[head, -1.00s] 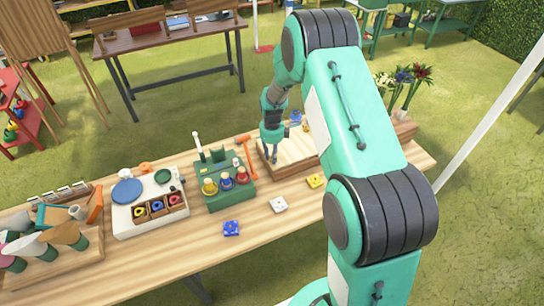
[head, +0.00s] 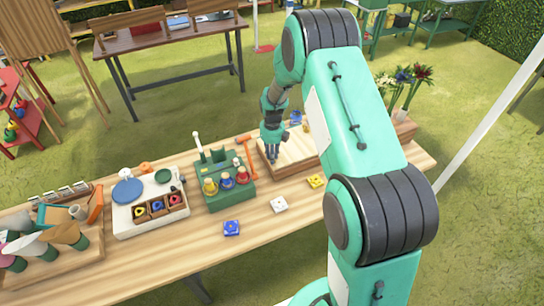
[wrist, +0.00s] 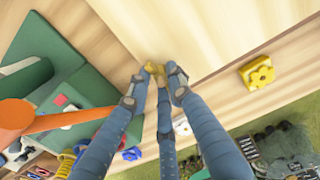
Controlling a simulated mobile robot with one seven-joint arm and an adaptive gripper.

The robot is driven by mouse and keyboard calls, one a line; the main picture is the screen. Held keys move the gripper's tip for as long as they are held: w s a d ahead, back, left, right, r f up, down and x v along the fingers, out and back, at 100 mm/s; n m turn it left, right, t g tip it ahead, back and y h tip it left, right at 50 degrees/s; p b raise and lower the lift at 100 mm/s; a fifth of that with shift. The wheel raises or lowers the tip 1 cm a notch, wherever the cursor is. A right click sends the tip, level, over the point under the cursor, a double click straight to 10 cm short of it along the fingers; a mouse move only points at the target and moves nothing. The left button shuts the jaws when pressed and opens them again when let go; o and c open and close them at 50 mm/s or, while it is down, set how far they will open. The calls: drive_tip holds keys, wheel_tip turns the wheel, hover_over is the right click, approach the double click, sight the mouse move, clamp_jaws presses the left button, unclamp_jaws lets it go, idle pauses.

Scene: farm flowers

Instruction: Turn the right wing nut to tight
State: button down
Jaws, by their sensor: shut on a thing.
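The wing nut (wrist: 154,69) is a small gold-yellow piece at the near edge of the pale board (wrist: 195,20), seen in the wrist view. My gripper (wrist: 157,76) is shut on it, its dark fingertips on either side and hiding most of it. How far it is turned cannot be told. In the head view my gripper (head: 272,157) points down at the front left of the board (head: 298,148), and the nut is hidden there. A small blue piece (head: 295,118) shows near the board's back, partly behind my arm.
A green stand with coloured pegs (head: 230,198) and an orange hammer (head: 246,143) are close left of the board. Yellow (head: 316,181), white (head: 279,204) and blue (head: 232,228) flower tiles lie in front. A white tray (head: 140,226) stands further left. Flowers (head: 405,78) stand behind right.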

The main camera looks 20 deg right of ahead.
drive_tip(key=shift+w+d+r, duration=0.1)
drive_tip(key=shift+d, duration=0.1)
drive_tip(key=c, duration=1.6)
unclamp_jaws()
drive_tip(key=shift+r, duration=5.95)
